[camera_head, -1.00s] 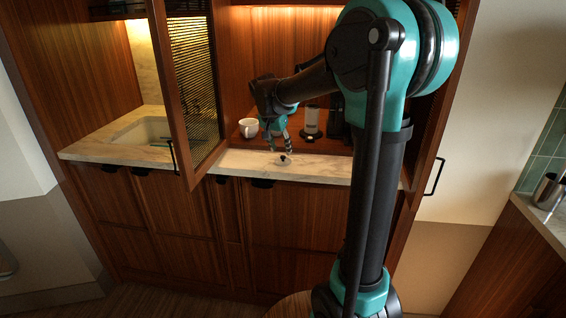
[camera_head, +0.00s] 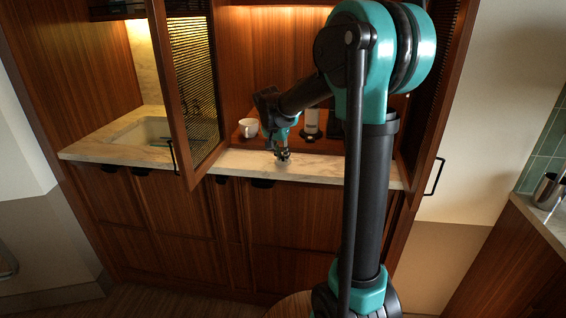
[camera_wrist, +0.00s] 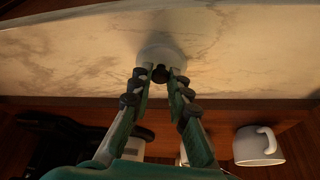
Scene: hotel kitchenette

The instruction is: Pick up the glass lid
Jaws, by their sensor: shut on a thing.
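The glass lid (camera_head: 283,163) lies on the marble counter near its front part. In the wrist view it is a pale, see-through disc (camera_wrist: 162,52) with a dark knob (camera_wrist: 160,73). My gripper (camera_head: 282,154) points down at the lid. In the wrist view my gripper (camera_wrist: 159,75) has its two fingertips on either side of the knob, shut on it. The fingers hide part of the lid in the head view. I cannot see any gap between the lid and the counter.
A white mug (camera_head: 249,128) stands on the wooden shelf behind, left of my gripper. A clear canister (camera_head: 311,121) stands to the right. An open cabinet door (camera_head: 185,95) stands out at the left, beyond it a sink (camera_head: 145,131). The marble counter (camera_head: 330,170) is clear to the right.

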